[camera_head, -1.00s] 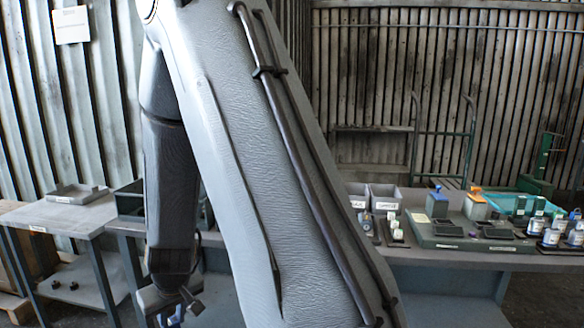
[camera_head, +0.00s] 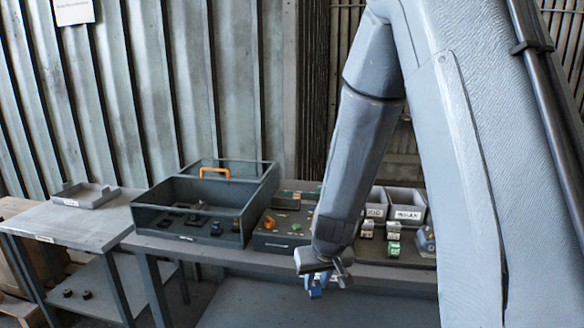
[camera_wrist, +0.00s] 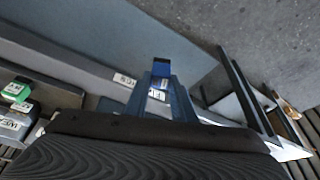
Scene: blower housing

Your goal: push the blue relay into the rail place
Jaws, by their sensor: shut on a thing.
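The blue relay (camera_head: 315,291) is held in my gripper (camera_head: 321,274), in front of the bench's front edge in the head view. The wrist view shows the blue relay (camera_wrist: 161,70) with a pale label between the fingers of my gripper (camera_wrist: 160,88). My gripper is shut on it. A dark open housing (camera_head: 190,236) with an orange handle stands on the bench to the left of my gripper, with several small dark parts inside. I cannot make out the rail place for certain.
A panel box (camera_head: 262,243) with an orange knob stands right of the housing. Grey labelled bins (camera_head: 408,197) and small modules (camera_head: 393,246) are farther right. A side table (camera_head: 75,232) with a grey tray (camera_head: 84,196) is at the left. The floor before the bench looks clear.

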